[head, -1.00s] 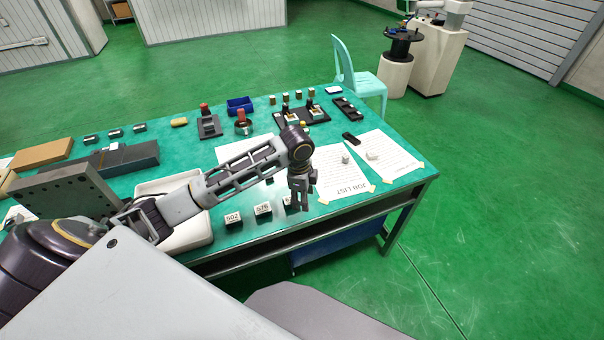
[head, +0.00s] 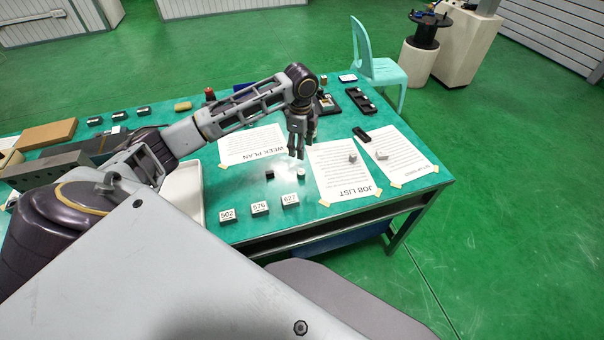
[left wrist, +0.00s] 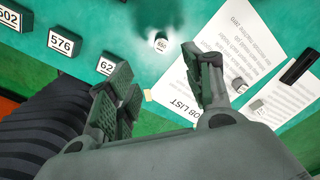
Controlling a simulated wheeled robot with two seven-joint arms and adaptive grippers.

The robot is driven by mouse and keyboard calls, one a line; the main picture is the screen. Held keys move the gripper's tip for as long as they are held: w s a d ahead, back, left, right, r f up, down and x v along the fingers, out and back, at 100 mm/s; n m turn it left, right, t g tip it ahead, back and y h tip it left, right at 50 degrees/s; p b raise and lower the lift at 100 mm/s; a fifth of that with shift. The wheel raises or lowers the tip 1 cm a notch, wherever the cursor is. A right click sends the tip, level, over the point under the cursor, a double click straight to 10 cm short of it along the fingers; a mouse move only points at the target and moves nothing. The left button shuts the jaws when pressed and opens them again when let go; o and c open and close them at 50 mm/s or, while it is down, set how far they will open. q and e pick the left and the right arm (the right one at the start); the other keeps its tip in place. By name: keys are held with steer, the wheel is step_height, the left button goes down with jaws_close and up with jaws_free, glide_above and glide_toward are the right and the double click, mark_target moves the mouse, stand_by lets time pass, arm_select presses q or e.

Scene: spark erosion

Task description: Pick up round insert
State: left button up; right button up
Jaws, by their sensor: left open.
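The small round insert (head: 301,172), pale on top, stands on the green table just in front of the week plan sheet. It also shows in the left wrist view (left wrist: 161,43), with small marking on its top, beyond the gap between my fingers. My left gripper (head: 298,152) points down above and slightly behind the insert in the head view. In the left wrist view its two fingers (left wrist: 158,66) are spread apart with nothing between them. My right gripper is in neither view.
A small dark block (head: 270,174) stands left of the insert. Labelled blocks 502 (head: 227,215), 576 (head: 260,208) and 627 (head: 290,201) line the front edge. The job list sheet (head: 342,172) lies to the right. A white tray (head: 183,196) stands left.

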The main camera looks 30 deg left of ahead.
arm_select(q)
glide_above(301, 172)
steer(key=shift+f, duration=4.35)
steer(key=shift+f, duration=0.1)
steer(key=shift+w+f+p, duration=0.1)
steer(key=shift+f+p, duration=0.2)
steer(key=shift+f, duration=2.2)
jaws_close()
step_height(301, 172, up, 10)
